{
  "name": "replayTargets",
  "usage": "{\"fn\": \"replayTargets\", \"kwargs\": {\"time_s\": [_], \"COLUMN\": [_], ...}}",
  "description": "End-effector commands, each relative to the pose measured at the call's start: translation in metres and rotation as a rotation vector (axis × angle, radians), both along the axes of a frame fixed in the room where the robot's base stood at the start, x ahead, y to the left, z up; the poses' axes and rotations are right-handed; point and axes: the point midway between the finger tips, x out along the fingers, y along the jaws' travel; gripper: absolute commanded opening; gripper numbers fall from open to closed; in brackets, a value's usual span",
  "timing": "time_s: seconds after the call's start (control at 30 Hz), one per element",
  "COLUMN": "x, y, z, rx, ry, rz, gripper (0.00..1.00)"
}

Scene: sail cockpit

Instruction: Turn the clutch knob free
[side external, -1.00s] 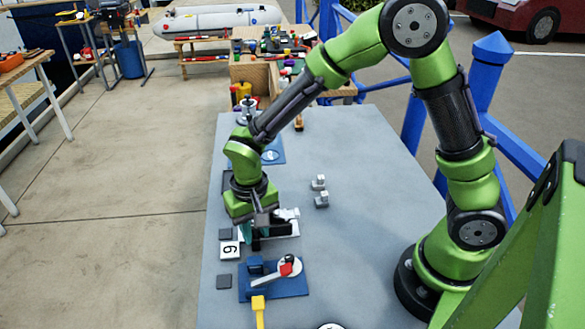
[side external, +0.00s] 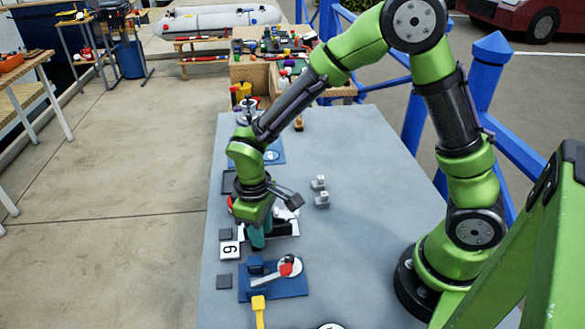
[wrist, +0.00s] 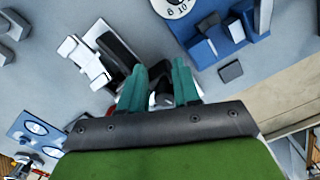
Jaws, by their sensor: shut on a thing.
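My gripper (side external: 257,236) points down at the near left part of the grey table, over a white and black fixture (side external: 285,226). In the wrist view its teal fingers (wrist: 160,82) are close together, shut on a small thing. The fixture's white block (wrist: 92,68) and black bar lie just left of the fingers there. Which way the knob is turned cannot be seen.
A blue plate (side external: 272,286) with a white dial and red-tipped handle stands in front, with a yellow handle (side external: 258,304) nearer. A white "6" tile (side external: 230,250) lies left. Small grey blocks (side external: 321,199) stand right. The table's right part (side external: 360,230) is clear.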

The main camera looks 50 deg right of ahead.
Motion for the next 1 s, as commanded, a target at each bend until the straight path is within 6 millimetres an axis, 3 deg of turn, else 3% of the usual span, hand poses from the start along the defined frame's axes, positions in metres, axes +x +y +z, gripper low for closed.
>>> {"fn": "replayTargets", "kwargs": {"time_s": [0.03,0.3,0.6,1.0], "x": [0.0164,0.0154,0.0144,0.0137], "y": [0.0054,0.0077,0.011,0.0124], "z": [0.0008,0.001,0.0013,0.0013], "rx": [0.017,0.02,0.033,0.039], "ry": [-0.059,-0.058,-0.054,-0.052], "rz": [0.052,0.075,0.411,0.508], "gripper": [0.07,0.07,0.01,0.0]}}
